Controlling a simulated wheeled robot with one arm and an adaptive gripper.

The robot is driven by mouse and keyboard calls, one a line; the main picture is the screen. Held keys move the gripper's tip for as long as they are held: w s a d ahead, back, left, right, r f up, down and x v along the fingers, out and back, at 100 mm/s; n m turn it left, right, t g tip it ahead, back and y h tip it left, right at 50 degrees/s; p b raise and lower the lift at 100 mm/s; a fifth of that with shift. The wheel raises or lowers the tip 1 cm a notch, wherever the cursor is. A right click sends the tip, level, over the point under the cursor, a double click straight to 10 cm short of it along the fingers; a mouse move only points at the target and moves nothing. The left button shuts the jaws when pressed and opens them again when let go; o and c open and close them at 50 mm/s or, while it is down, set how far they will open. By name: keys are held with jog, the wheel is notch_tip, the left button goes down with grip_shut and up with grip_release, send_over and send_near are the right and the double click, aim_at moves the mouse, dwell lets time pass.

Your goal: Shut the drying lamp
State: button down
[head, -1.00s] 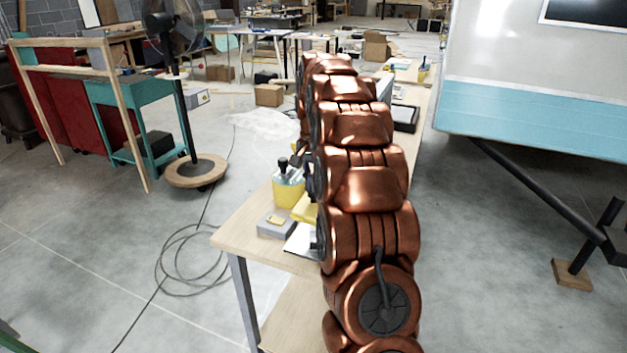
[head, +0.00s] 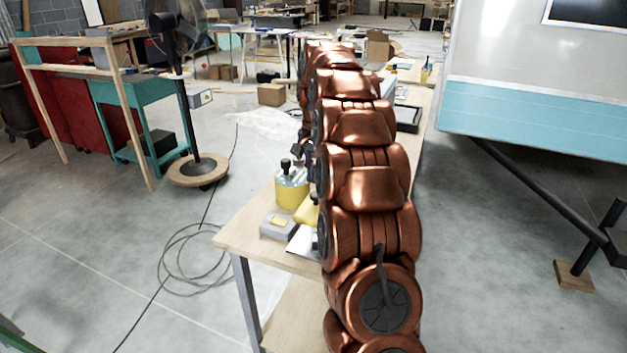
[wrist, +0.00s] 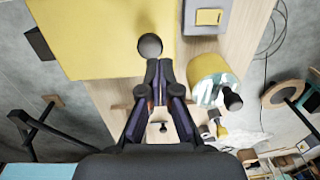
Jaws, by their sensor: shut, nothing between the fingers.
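In the wrist view a flat yellow panel (wrist: 105,35) fills the upper left, with a round grey knob (wrist: 149,46) at its right edge. I cannot tell for sure that this is the drying lamp. My gripper (wrist: 159,64) is shut and empty, its fingertips just below the knob in the picture; whether they touch is unclear. In the head view a yellow piece (head: 308,214) shows beside my copper arm on the workbench; the arm hides most of it, and my gripper cannot be made out there.
A yellow bottle with a dark cap (head: 291,190) stands close by, to the gripper's right in the wrist view (wrist: 210,75). A grey box with a yellow top patch (head: 279,227) lies on the workbench (head: 235,236). A fan on a round base (head: 197,171) stands left; a cable lies on the floor.

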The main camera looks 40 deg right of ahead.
jog(key=shift+w+r+b, duration=0.1)
jog(key=shift+r+b, duration=0.3)
jog(key=shift+r, duration=0.05)
jog(key=shift+w+a+r, duration=0.1)
jog(key=shift+w+r, duration=0.05)
jog(key=shift+r, duration=0.2)
notch_tip(320, 180, up, 8)
jog(key=w+a+p, duration=0.1)
jog(key=w+p, duration=0.1)
jog(key=p, duration=0.2)
jog(key=shift+a, duration=0.2)
jog(key=shift+a+r, duration=0.1)
